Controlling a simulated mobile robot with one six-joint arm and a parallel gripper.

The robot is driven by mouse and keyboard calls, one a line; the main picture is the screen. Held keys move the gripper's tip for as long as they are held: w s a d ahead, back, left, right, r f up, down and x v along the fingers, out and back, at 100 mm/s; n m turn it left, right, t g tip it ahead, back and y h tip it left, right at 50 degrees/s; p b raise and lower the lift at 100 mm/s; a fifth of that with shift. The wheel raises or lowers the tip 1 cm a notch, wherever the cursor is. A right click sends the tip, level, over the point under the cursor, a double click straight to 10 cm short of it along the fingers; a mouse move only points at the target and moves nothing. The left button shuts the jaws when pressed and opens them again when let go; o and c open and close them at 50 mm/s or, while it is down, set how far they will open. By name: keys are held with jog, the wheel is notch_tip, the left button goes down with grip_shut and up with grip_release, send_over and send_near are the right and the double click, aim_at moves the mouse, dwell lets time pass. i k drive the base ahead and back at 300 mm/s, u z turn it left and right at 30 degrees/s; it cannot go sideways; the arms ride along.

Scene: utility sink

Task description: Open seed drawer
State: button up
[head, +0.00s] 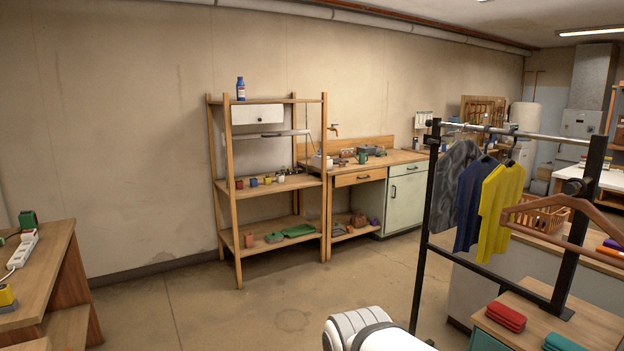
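A white drawer front (258,114) with a small dark knob is set under the top of the tall wooden shelf unit (233,209), against the back wall. It looks shut. A wooden drawer (360,177) with a dark handle sits under the workbench top to its right and also looks shut. No label can be read, so I cannot tell which one is the seed drawer. Both are across the room from me. My gripper is not in view; a white rounded part at the bottom edge seems to be my arm.
Several small pots (267,181) stand on the shelf unit, and a blue bottle (240,88) stands on top. A clothes rack (426,230) with hanging shirts stands at right. A wooden table (50,262) is at left. Open floor (180,305) lies before the shelf.

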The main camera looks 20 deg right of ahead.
aim_at(355, 177)
jog(key=z, duration=0.5)
jog(key=i, duration=5.8)
jog(key=z, duration=1.85)
jog(key=i, duration=0.55)
jog(key=z, duration=0.05)
